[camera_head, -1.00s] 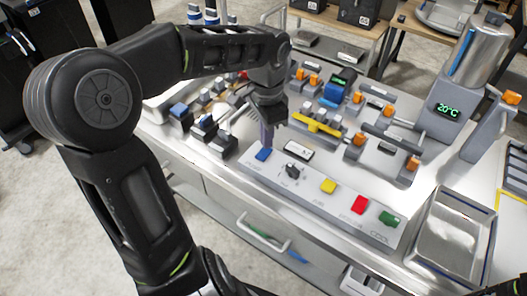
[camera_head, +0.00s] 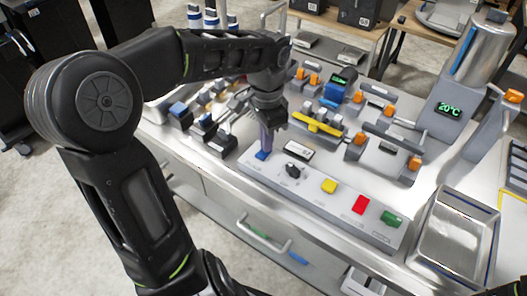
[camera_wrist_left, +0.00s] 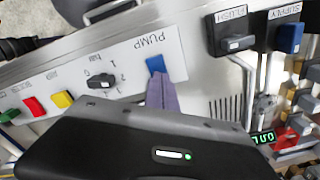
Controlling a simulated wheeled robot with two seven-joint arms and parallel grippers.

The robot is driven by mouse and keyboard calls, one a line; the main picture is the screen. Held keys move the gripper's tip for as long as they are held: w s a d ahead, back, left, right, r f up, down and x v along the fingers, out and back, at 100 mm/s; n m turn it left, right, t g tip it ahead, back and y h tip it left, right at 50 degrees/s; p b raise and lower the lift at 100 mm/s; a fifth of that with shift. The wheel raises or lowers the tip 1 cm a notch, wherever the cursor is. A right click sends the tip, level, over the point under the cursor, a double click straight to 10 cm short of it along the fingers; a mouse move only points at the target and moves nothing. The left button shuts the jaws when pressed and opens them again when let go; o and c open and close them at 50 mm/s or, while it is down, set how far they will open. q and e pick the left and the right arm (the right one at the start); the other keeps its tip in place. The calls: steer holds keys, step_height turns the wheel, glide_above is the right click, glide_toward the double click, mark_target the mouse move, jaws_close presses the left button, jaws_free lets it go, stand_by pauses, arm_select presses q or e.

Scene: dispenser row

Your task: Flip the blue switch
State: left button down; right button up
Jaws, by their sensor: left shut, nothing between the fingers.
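The blue switch (camera_head: 262,155) sits at the left end of the grey control panel (camera_head: 310,205). In the left wrist view the blue switch (camera_wrist_left: 155,64) lies beside the label "PUMP". My left gripper (camera_head: 266,147) is shut and empty, pointing down, with its fingertips at the switch and partly covering it. In the left wrist view the purple-grey fingertips (camera_wrist_left: 161,80) overlap the near edge of the switch; I cannot tell for certain whether they touch.
The panel also carries a black knob (camera_head: 292,171), a yellow switch (camera_head: 329,186), a red switch (camera_head: 360,204) and a green switch (camera_head: 391,219). A metal tray (camera_head: 455,240) stands at the right. Dark blocks labelled "FLUSH" (camera_wrist_left: 229,34) and "SUPPLY" (camera_wrist_left: 285,36) are beside the panel.

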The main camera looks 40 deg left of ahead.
arm_select(q)
steer(key=shift+f, duration=0.1)
steer(key=shift+r+p, duration=0.65)
steer(key=shift+r, duration=0.05)
step_height(320, 180, up, 6)
steer(key=p, duration=0.4)
steer(key=shift+f+p, duration=0.1)
steer(key=shift+p, duration=0.3)
steer(key=shift+f, duration=0.1)
